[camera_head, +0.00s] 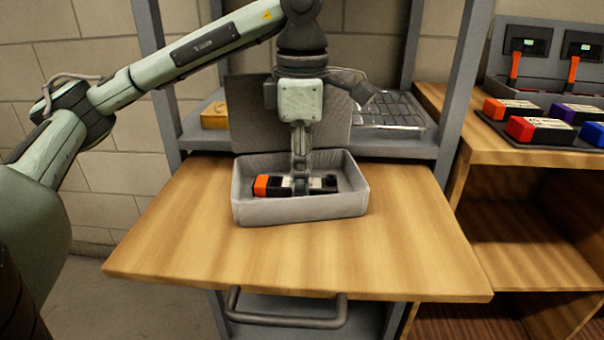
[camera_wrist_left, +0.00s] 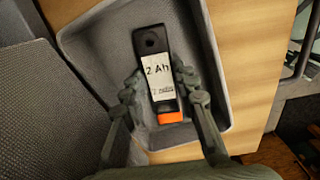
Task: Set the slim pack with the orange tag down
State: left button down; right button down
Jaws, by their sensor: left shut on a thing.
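The slim pack (camera_wrist_left: 153,65) is black with a white label reading "2 Ah" and an orange tag at one end. In the head view the slim pack (camera_head: 262,186) lies inside the grey open case (camera_head: 300,209), its orange end to the left. My left gripper (camera_head: 301,184) reaches straight down into the case and is shut on the pack. In the left wrist view the fingers of my left gripper (camera_wrist_left: 160,95) stand on both sides of the label. Whether the pack touches the case floor is hard to tell. My right gripper is in neither view.
The case stands on a pulled-out wooden shelf (camera_head: 370,255), its raised lid (camera_head: 245,110) behind. A wire rack (camera_head: 390,112) and a yellow box (camera_head: 214,115) sit on the grey shelf behind. Several coloured packs (camera_head: 540,129) and a charger (camera_head: 526,50) are at right. The shelf front is clear.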

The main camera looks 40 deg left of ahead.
pick_arm(q)
jog(key=c, duration=1.2)
grip_release()
jog(key=shift+r, duration=0.1)
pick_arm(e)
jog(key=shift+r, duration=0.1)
pick_arm(q)
jog(key=shift+r+p, duration=0.25)
jog(key=shift+p, duration=0.1)
notch_tip(320, 180, up, 5)
jog(key=shift+r+p, duration=0.1)
jog(key=shift+p, duration=0.7)
notch_tip(320, 180, up, 6)
jog(key=p, duration=0.2)
jog(key=shift+r+p, duration=0.25)
jog(key=shift+p, duration=0.1)
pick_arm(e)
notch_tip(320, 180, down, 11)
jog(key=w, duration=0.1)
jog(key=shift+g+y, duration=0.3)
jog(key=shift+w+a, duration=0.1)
